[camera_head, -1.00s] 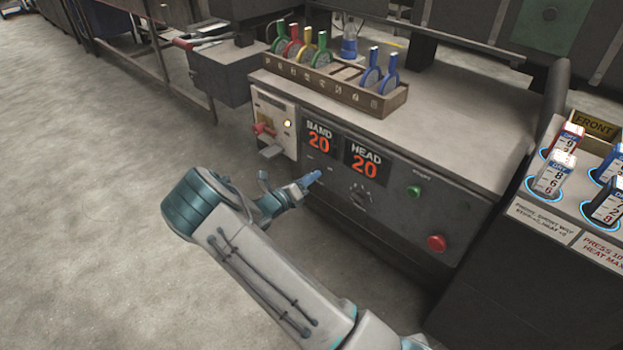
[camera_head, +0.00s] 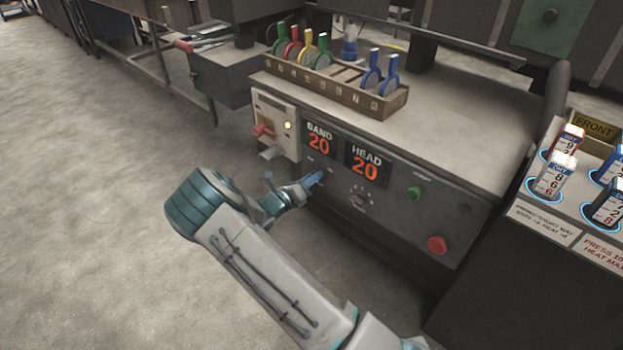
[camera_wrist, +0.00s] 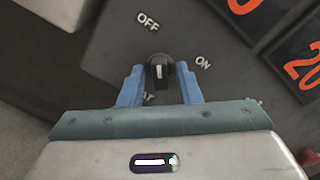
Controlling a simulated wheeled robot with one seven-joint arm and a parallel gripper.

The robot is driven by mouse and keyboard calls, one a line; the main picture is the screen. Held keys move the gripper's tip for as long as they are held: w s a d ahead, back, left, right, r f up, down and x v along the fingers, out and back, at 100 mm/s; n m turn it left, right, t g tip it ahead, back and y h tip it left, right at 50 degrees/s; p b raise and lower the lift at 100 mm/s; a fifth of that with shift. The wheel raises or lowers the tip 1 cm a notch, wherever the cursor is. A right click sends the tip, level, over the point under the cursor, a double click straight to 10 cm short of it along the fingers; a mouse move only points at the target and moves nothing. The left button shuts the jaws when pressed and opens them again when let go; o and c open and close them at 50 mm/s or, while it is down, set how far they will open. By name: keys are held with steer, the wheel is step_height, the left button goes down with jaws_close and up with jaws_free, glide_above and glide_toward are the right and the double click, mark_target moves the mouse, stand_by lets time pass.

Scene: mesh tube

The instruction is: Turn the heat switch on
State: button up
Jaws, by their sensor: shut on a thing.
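The heat switch (camera_wrist: 159,72) is a small black rotary knob with a white mark, seen in the wrist view between labels OFF and ON. Its white mark points roughly up in that view, between the two labels. A label below it is partly hidden by my gripper. My gripper (camera_wrist: 160,80) has its two blue fingers on either side of the knob and is shut on it. In the head view my gripper (camera_head: 314,179) is at the panel front, below the BAND display (camera_head: 319,142); the knob is hidden there.
The HEAD display (camera_head: 366,166) reads 20, as does BAND. Another knob (camera_head: 360,197), a green button (camera_head: 414,193) and a red button (camera_head: 436,244) sit to the right on the panel. A red-handled switch box (camera_head: 275,123) is at left. A wooden tray (camera_head: 330,92) stands on top.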

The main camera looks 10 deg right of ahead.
steer(key=shift+a+f+m+b, duration=0.1)
steer(key=shift+m+b, duration=1)
steer(key=shift+m, duration=3.1)
steer(key=shift+f+m+b, duration=0.1)
steer(key=shift+m+b, duration=1)
steer(key=shift+m, duration=3.1)
steer(key=shift+r, duration=0.1)
jaws_close()
steer(key=o, duration=0.6)
jaws_free()
